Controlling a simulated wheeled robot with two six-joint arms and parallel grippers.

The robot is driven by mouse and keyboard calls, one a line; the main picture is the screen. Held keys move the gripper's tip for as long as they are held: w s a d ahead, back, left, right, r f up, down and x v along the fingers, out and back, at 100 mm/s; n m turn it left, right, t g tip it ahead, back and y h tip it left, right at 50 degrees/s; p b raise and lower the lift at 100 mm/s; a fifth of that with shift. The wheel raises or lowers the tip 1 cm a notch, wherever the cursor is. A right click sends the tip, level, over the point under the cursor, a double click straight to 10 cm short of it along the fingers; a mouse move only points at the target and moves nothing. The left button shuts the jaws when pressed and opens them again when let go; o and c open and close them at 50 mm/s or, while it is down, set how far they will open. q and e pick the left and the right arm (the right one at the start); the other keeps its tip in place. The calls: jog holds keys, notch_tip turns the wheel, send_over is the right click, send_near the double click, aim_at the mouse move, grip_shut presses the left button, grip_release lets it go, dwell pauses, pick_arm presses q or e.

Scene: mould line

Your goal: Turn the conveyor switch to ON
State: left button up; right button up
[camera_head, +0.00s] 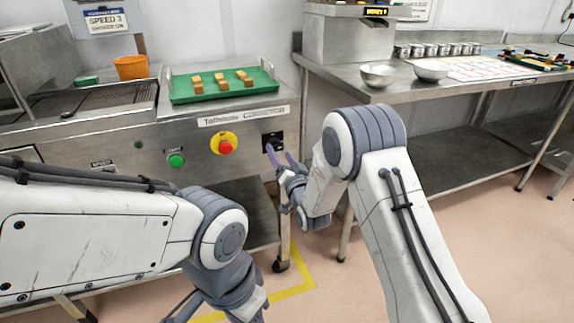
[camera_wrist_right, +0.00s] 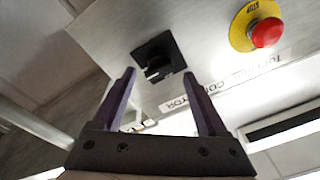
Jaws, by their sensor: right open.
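The conveyor switch (camera_head: 272,139) is a black square plate on the right end of the steel conveyor's front panel. In the right wrist view the switch (camera_wrist_right: 158,58) shows a dark rotary knob with a pale mark. My right gripper (camera_head: 279,153) is in front of the switch, open and empty. In the right wrist view its two purple fingers (camera_wrist_right: 160,80) point toward the plate, with the knob between and beyond their tips; they appear apart from it. My left gripper (camera_head: 215,305) hangs low at the bottom edge, its fingers partly cut off.
A red emergency button (camera_head: 225,147) on a yellow disc sits left of the switch. A green button (camera_head: 176,161) is further left. A green tray (camera_head: 200,99) with several tan blocks rests on the conveyor. A steel table (camera_head: 370,92) stands to the right.

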jog(key=v, duration=0.7)
jog(key=shift+s, duration=0.1)
